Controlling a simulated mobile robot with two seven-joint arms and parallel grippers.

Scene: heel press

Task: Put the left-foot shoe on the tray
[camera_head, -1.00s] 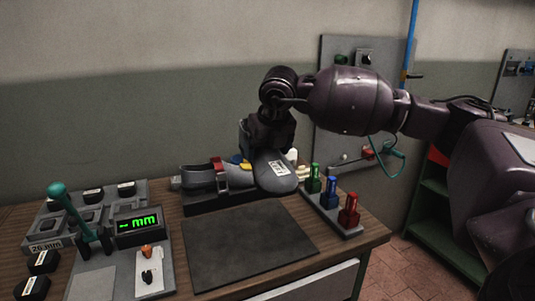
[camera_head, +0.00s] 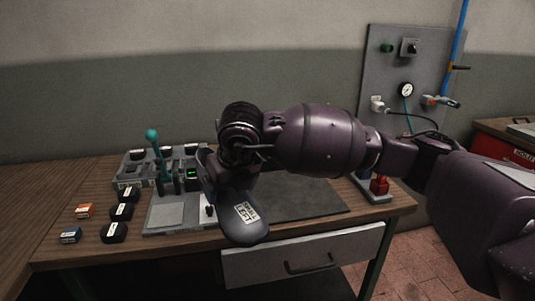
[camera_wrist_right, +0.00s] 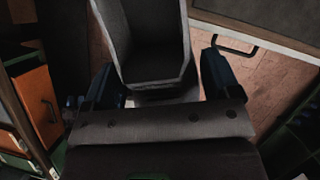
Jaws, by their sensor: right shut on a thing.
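A dark grey shoe (camera_head: 243,222) with a white label on its toe hangs toe down in front of the table's front edge. The label's print seems to read LEFT. My right gripper (camera_head: 222,180) is shut on the shoe and hides its upper part. In the right wrist view the shoe (camera_wrist_right: 145,45) shows its open collar between the two fingers (camera_wrist_right: 160,88). I cannot make out a tray for certain. My left gripper is out of view.
The wooden table (camera_head: 75,235) holds a dark mat (camera_head: 310,200), a teal lever (camera_head: 153,150) and several small black blocks (camera_head: 115,232). A drawer (camera_head: 305,255) is below the front edge. A wall panel (camera_head: 385,70) with a gauge stands behind.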

